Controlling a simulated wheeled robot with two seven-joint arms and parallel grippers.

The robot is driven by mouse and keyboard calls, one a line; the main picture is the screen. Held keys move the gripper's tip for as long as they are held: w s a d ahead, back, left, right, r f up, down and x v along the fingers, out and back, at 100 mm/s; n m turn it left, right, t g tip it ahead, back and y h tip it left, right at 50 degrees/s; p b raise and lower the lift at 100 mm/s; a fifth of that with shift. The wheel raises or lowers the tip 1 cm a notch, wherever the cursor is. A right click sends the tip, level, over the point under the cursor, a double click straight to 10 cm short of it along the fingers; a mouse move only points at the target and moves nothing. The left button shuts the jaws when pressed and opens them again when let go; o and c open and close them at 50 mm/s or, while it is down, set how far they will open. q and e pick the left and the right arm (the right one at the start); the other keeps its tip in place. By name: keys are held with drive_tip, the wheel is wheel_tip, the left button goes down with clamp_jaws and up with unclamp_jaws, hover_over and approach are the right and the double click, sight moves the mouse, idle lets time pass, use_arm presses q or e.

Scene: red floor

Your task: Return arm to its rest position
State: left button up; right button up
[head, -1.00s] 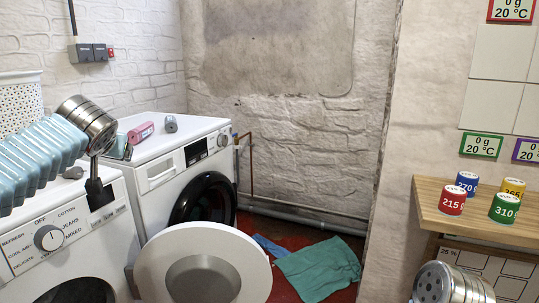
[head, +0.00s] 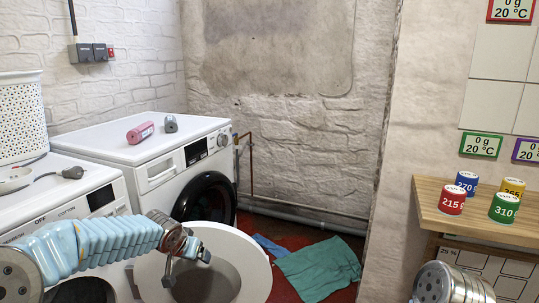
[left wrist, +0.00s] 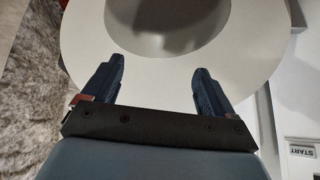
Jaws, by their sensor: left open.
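My left arm (head: 110,245) comes in from the lower left, with pale blue ribbed sleeving. My left gripper (head: 188,264) is low in front of the open round white washer door (head: 252,265). Its fingers overlap the door in the picture; I cannot tell if they touch it. In the left wrist view, the two dark fingers of my left gripper (left wrist: 160,75) are spread apart with nothing between them, and the door's white ring (left wrist: 265,45) lies beyond. My right arm shows only as a metal link (head: 450,284) at the bottom right; its gripper is out of view.
Two white washing machines stand at the left; the far one (head: 160,175) carries a pink can (head: 140,132) and a grey item (head: 171,123). A wooden shelf (head: 430,205) holds several numbered weights. Teal cloth (head: 320,268) lies on the floor.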

use_arm(q)
drive_tip(key=s+d+f+g+h, duration=0.1)
drive_tip(key=s+d+f, duration=0.25)
drive_tip(key=f, duration=0.45)
drive_tip(key=s+d+f+n+g+h, duration=0.1)
drive_tip(key=s+d+f+g, duration=0.1)
drive_tip(key=s+f, duration=0.4)
drive_tip(key=s+d+f+g+h, duration=0.1)
drive_tip(key=s+d+f, duration=0.2)
drive_tip(key=f, duration=0.6)
drive_tip(key=s+d+f+n+g, duration=0.1)
drive_tip(key=s+f, duration=0.4)
drive_tip(key=s, duration=0.4)
drive_tip(key=s+d+f+n+g, duration=0.1)
drive_tip(key=s+f+n, duration=0.1)
drive_tip(key=s+f, duration=0.3)
drive_tip(key=s, duration=0.4)
drive_tip(key=shift+s+d+f+h, duration=0.2)
drive_tip(key=shift+f+h, duration=0.1)
drive_tip(key=shift+h, duration=0.1)
